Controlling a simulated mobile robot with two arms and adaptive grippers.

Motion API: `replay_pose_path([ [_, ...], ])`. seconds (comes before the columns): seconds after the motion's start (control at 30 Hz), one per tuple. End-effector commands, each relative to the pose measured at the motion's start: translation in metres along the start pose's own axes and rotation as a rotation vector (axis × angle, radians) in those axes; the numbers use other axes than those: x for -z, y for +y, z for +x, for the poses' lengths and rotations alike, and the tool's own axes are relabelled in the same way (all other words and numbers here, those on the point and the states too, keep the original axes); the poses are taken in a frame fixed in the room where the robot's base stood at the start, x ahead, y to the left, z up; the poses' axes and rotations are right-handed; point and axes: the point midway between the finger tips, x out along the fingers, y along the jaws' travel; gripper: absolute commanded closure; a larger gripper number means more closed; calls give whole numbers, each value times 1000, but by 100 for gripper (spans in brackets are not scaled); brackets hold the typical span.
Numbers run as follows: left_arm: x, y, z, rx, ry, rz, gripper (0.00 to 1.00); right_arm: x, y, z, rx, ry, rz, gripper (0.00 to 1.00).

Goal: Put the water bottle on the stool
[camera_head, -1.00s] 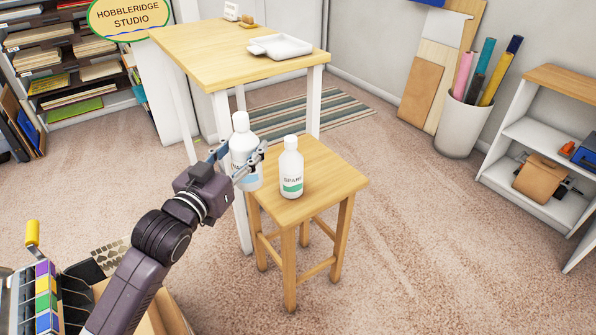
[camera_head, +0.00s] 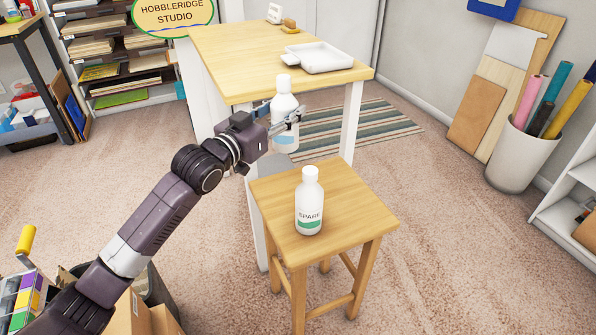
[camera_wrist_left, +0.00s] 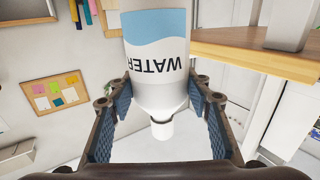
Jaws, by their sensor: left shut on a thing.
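The water bottle is a white bottle with a white cap and a blue label band; it shows in the head view (camera_head: 285,105). My left gripper (camera_head: 285,120) is shut around its body and holds it upright in the air, behind the stool in the picture. In the left wrist view the bottle (camera_wrist_left: 158,80) sits between both finger pads, with "WATER" legible upside down. The wooden stool (camera_head: 355,205) stands in the middle of the head view. A second white bottle (camera_head: 309,205), marked SPARE with a green band, stands upright on the stool seat. My right gripper is not in view.
A wooden-topped table (camera_head: 235,60) with a white tray (camera_head: 318,57) stands behind the stool. The seat has bare room around the spare bottle. A bin of rolls (camera_head: 518,155) stands at the right, and a striped rug (camera_head: 385,130) lies behind.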

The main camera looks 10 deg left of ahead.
Motion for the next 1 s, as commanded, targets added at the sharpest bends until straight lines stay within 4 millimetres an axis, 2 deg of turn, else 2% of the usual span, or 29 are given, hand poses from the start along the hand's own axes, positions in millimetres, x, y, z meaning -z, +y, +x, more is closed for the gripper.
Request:
replay_pose_path([
  [0.03,-17,0,0,0,0,-1,91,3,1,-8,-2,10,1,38],
  [0.2,-58,0,0,0,2,0,91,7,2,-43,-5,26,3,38],
  [0.3,-76,0,0,0,3,1,91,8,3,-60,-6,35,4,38],
  [0.43,-89,0,0,0,6,2,91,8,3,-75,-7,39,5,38],
  [0.57,-97,0,0,-1,6,2,91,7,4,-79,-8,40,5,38],
  [0.8,-139,0,0,-1,3,2,91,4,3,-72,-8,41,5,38],
  [1.0,-150,0,0,-1,6,2,91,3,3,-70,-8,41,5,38],
])
